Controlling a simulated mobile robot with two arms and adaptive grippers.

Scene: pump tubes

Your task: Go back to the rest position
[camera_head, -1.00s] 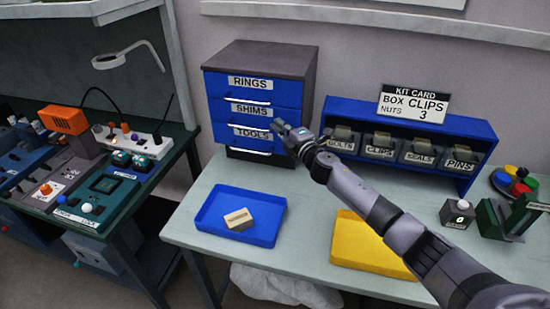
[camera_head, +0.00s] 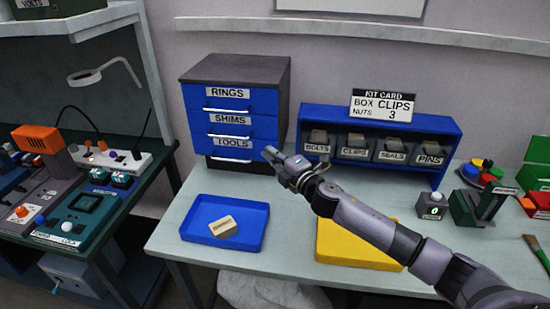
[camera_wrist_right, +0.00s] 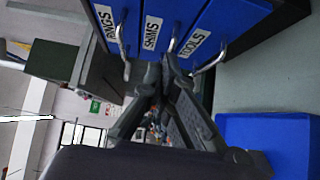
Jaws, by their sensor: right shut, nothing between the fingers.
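My right gripper (camera_head: 270,155) is shut and empty, in front of the lower right corner of the blue drawer cabinet (camera_head: 270,108). Its arm reaches in from the lower right. In the right wrist view the fingers (camera_wrist_right: 167,65) are together, overlapping the drawer fronts near the handles; contact cannot be told. The drawers RINGS (camera_head: 228,97), SHIMS (camera_head: 228,122) and TOOLS (camera_head: 230,144) all look closed. My left gripper is not in view.
A yellow tray (camera_head: 340,250) lies partly under my right arm. Behind the arm stands a blue bin rack (camera_head: 380,116) with a kit card (camera_head: 382,105). A dark green bench (camera_head: 110,215) is at left.

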